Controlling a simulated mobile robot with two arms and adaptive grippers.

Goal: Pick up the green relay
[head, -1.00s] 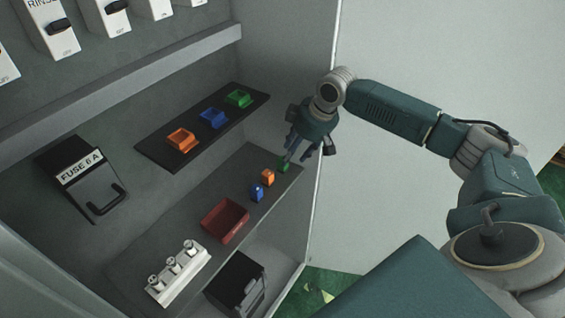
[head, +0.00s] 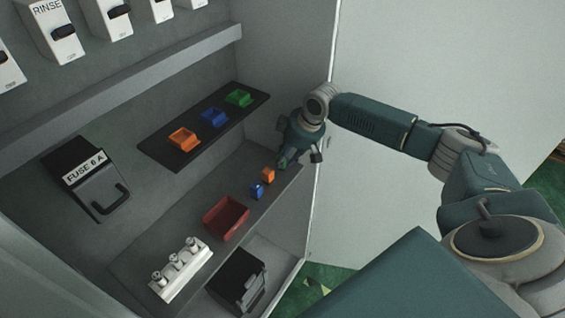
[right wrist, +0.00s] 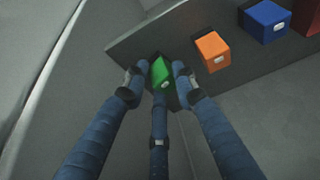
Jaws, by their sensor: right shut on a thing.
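The green relay (right wrist: 160,73) is a small green block with a pale button, seen between my fingers in the right wrist view. My right gripper (head: 284,160) is shut on it at the right end of the lower grey shelf (head: 187,222); it also shows in the right wrist view (right wrist: 157,80). In the head view the fingers mostly hide the relay. I cannot tell whether it is clear of the shelf. My left gripper is not in view.
The orange relay (head: 268,175) and blue relay (head: 257,191) stand close beside it, then a dark red tray (head: 226,218) and a white terminal strip (head: 181,272). Orange, blue and green sockets (head: 239,98) sit on a black panel above. A cabinet side wall (head: 284,60) is close to my gripper.

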